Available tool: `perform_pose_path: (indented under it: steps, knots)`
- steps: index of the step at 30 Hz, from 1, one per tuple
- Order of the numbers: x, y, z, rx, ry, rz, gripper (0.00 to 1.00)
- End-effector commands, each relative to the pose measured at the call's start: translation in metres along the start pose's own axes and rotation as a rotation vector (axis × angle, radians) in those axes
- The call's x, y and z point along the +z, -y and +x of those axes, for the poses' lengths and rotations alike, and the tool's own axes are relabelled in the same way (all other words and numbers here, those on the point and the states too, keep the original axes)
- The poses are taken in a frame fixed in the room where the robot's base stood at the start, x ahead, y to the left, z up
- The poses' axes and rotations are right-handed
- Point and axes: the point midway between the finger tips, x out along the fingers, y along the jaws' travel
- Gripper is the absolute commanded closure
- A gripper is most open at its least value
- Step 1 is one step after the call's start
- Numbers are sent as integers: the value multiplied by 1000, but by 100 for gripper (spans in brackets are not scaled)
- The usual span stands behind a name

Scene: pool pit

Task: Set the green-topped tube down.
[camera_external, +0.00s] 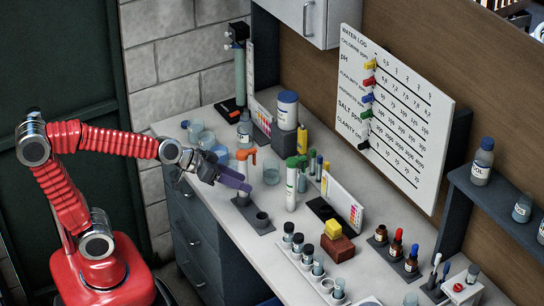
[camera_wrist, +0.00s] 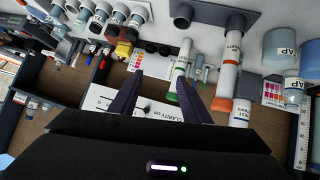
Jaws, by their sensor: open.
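The green-topped tube (camera_external: 291,188) is a tall white tube with a green cap, standing upright on the bench, right of the dark two-cup holder (camera_external: 268,229). The tube also shows in the wrist view (camera_wrist: 181,62), where its green end is partly behind the right fingertip. My gripper (camera_external: 244,186) is open and empty, with purple fingers left of the tube and apart from it in the external view. The fingers also show in the wrist view (camera_wrist: 160,80). The front holder cup (camera_external: 261,220) looks empty.
Clear beakers (camera_external: 206,139) stand behind my gripper. A blue-lidded tub (camera_external: 287,110) and green-handled items are behind the tube. A yellow block on a red brick (camera_external: 337,248), a vial rack (camera_external: 305,262) and dropper bottles (camera_external: 396,245) lie to the right. Bench left of the vial rack is clear.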

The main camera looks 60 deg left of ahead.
Motion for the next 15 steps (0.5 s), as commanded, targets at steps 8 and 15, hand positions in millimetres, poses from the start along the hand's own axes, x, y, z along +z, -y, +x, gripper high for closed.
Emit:
perform_pose_path:
  steps: [8,15]
  knots:
    - [68,33,-74,-72,220,9,57]
    - [122,70,-130,-211,383,-21,57]
